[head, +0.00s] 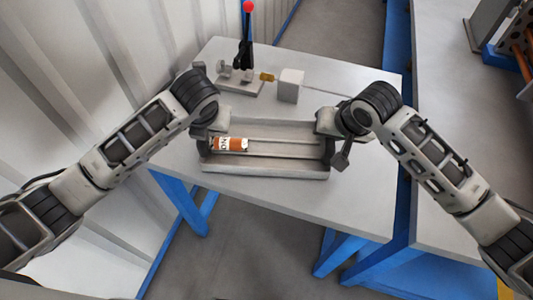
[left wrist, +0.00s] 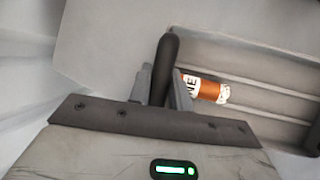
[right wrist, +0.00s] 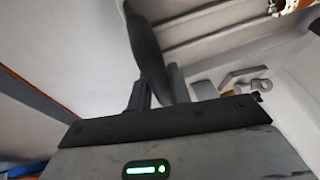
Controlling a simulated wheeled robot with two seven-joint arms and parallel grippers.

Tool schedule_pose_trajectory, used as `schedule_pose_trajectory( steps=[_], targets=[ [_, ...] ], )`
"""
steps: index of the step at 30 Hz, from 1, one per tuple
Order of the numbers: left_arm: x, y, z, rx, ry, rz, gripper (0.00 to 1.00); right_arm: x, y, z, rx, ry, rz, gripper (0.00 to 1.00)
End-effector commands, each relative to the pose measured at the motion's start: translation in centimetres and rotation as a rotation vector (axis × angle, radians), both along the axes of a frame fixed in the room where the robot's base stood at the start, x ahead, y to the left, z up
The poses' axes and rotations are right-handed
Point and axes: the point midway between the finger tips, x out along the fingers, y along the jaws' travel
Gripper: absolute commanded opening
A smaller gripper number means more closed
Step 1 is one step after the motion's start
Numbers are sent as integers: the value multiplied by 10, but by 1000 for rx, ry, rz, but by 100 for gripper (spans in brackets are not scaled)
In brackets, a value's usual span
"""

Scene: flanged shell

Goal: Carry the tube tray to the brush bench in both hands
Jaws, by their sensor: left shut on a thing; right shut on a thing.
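The tube tray (head: 265,168) is a long grey trough at the near side of a grey-topped table, with a dark handle at each end. An orange and white tube (head: 231,144) lies inside it, towards its left end; it also shows in the left wrist view (left wrist: 205,88). My left gripper (head: 205,135) is shut on the left handle (left wrist: 167,65). My right gripper (head: 338,140) is shut on the right handle (right wrist: 146,50). The head view does not clearly show whether the tray touches the tabletop.
The table (head: 365,195) has blue legs. A toggle clamp (head: 245,55) with a red knob and a small pale block (head: 290,86) stand behind the tray. Another grey bench (head: 455,130) is at the right, with equipment at its far end. A corrugated wall (head: 60,70) is close at left.

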Motion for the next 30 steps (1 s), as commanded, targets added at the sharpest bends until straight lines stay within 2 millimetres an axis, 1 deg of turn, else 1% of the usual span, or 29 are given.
schedule_pose_trajectory(
  steps=[1,2,3,4,13,17,20,27,30],
  targets=[
    [1,1,-5,1,-6,2,0,1,-1,-5,-1,-4,-2,0],
    [0,1,-6,2,-1,2,22,0,-1,-7,-2,0,-2,22],
    [0,1,-3,2,-1,2,34,0,-1,-4,-2,0,-2,33],
    [0,1,-3,2,0,2,42,0,-1,-4,-2,0,-2,41],
    [0,0,-2,1,0,0,42,0,0,-3,-1,0,0,41],
    [-3,-2,8,-1,-3,-1,42,0,0,-3,0,0,0,41],
    [-10,-5,24,-1,-6,-2,42,0,0,-3,0,0,0,41],
    [-30,-15,73,-1,-6,-2,42,0,0,-3,0,0,0,41],
    [-36,-17,89,3,-10,-3,42,0,0,-3,0,0,0,41]
  ],
)
